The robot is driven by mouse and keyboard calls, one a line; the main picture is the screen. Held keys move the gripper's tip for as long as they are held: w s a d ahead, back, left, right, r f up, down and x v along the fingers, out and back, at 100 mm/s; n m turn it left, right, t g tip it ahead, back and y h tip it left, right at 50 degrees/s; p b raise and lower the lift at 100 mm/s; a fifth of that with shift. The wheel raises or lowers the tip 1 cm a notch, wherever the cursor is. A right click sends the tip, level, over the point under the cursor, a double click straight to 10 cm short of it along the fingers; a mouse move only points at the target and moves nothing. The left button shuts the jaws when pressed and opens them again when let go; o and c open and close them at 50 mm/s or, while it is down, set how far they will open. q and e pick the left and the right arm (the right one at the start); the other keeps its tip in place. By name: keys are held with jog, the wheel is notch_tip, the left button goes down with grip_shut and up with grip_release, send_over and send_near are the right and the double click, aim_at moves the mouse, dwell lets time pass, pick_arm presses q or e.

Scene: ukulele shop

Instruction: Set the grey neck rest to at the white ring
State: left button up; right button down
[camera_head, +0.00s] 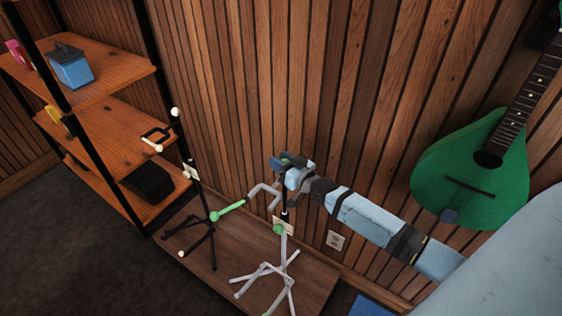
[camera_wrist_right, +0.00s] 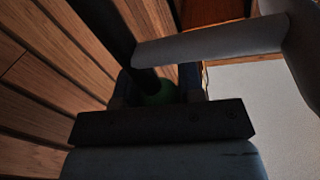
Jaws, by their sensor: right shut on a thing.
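A stand with pale grey tripod legs (camera_head: 265,276) and a dark upright pole stands on the wooden platform. The grey neck rest (camera_head: 262,190) shows as a bent grey piece beside the pole, just left of my right gripper (camera_head: 286,172). My right gripper is shut on a part at the top of this stand, and its jaws hide much of that part. In the right wrist view, a thick grey bar (camera_wrist_right: 215,42) crosses beside the dark pole (camera_wrist_right: 137,50), with a green piece low between the jaws. I cannot make out the white ring. My left gripper is out of view.
Wooden shelves (camera_head: 110,85) stand further left. The slatted wall is close behind. A green ukulele (camera_head: 480,165) hangs at right.

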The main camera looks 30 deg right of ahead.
jog(key=c, duration=0.9)
grip_release()
jog(key=shift+o, duration=0.7)
jog(key=s+d, duration=0.2)
jog(key=s, duration=1.1)
jog(key=shift+s+d, duration=0.25)
jog(key=shift+d, duration=0.1)
